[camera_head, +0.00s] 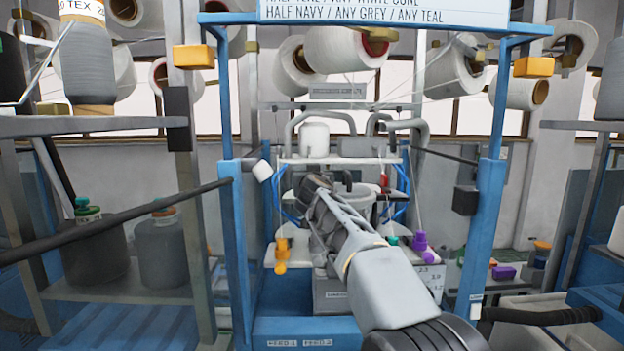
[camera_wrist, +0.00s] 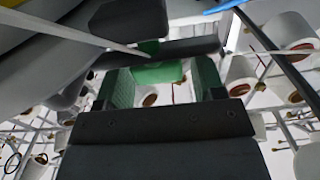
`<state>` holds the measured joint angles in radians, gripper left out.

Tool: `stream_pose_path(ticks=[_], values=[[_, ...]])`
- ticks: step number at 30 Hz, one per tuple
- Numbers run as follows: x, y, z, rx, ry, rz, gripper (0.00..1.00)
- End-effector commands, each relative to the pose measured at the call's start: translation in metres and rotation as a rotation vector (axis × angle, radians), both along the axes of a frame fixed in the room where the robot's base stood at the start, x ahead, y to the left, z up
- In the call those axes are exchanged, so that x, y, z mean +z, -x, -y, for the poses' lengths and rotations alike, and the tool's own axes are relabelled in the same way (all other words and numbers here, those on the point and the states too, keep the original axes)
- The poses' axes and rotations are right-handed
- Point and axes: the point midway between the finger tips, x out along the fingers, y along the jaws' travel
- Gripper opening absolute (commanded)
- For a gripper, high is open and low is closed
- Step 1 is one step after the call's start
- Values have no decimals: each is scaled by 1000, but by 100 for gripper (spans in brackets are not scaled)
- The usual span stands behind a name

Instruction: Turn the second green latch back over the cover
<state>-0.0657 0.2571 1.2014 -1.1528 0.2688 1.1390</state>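My gripper (camera_head: 318,188) reaches into the blue-framed machine at the end of my grey arm. In the wrist view my gripper (camera_wrist: 163,75) has its two fingers apart, with green inner faces. A green piece (camera_wrist: 158,72), which looks like a latch, shows between or just beyond the fingertips. I cannot tell if it touches them. A smaller green piece (camera_wrist: 148,47) sits just behind it, by a dark grey bar (camera_wrist: 190,48) that may be part of the cover. In the head view my gripper and arm hide the latches and cover.
Blue posts (camera_head: 486,225) stand on both sides of the arm. An orange piece (camera_head: 281,255) and a purple piece (camera_head: 420,243) hang near the machine's front. Yarn cones (camera_head: 343,48) hang above. A dark rod (camera_head: 110,222) crosses the left side.

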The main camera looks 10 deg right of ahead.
Motion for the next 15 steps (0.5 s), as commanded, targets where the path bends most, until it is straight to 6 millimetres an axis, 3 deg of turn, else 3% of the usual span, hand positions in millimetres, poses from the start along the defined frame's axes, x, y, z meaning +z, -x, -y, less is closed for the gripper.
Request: stream_pose_path(ticks=[10, 15], values=[[-1, 2, 0, -1, 0, 0, 70], [-3, 20, -4, 0, 0, 2, 70]])
